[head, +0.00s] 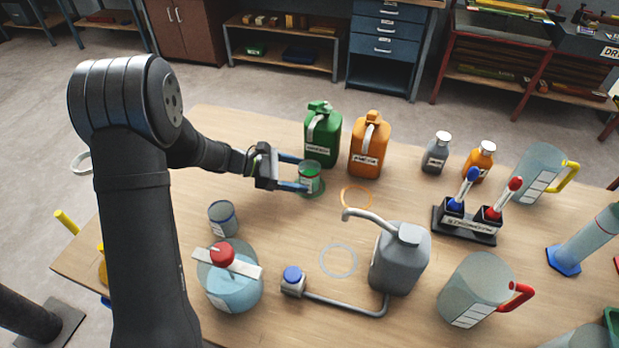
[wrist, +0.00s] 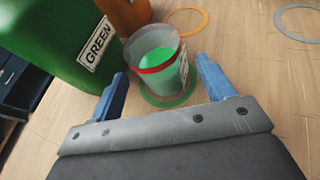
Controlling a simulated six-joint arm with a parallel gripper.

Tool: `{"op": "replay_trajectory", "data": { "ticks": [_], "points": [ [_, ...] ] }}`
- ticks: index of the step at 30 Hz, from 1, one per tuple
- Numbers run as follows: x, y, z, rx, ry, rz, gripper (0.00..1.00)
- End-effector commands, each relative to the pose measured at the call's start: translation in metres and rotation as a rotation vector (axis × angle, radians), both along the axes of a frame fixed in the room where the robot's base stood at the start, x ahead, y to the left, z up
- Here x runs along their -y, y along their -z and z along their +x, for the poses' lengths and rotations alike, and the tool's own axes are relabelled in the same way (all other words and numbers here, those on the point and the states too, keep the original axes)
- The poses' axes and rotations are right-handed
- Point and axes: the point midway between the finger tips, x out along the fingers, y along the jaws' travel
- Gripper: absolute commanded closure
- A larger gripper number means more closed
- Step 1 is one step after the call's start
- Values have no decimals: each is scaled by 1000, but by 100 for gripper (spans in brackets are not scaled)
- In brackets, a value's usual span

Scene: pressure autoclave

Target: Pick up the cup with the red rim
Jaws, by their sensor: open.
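The cup with the red rim (head: 310,176) is clear, holds green liquid and stands in a green ring on the table near the green jug. In the wrist view the cup (wrist: 158,62) shows a red band around it and a label on its right side. My gripper (head: 295,173) is open, and its blue fingers point at the cup. In the wrist view the fingertips (wrist: 160,72) are to the left and right of the cup, with gaps on both sides. Another cup (head: 222,219), clear with a dark blue rim, stands apart to the lower left.
The green jug (head: 322,135) stands close behind the cup, beside an orange jug (head: 369,145). A grey spouted container (head: 400,260) and a clear vessel with a red cap (head: 230,277) stand toward the front. An orange ring (head: 357,197) and a pale ring (head: 338,261) lie empty.

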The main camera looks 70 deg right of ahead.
Motion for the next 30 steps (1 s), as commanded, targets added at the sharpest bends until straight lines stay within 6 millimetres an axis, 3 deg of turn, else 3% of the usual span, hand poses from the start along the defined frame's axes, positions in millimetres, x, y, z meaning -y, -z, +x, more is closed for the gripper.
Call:
{"op": "replay_trajectory", "data": {
  "ticks": [12, 19, 27, 30],
  "points": [
    [17, 24, -40, 0, 3, 0, 26],
    [19, 25, -41, 0, 0, -1, 26],
    [19, 25, -41, 0, 0, -1, 76],
    [19, 24, -41, 0, 0, -1, 80]
  ]
}}
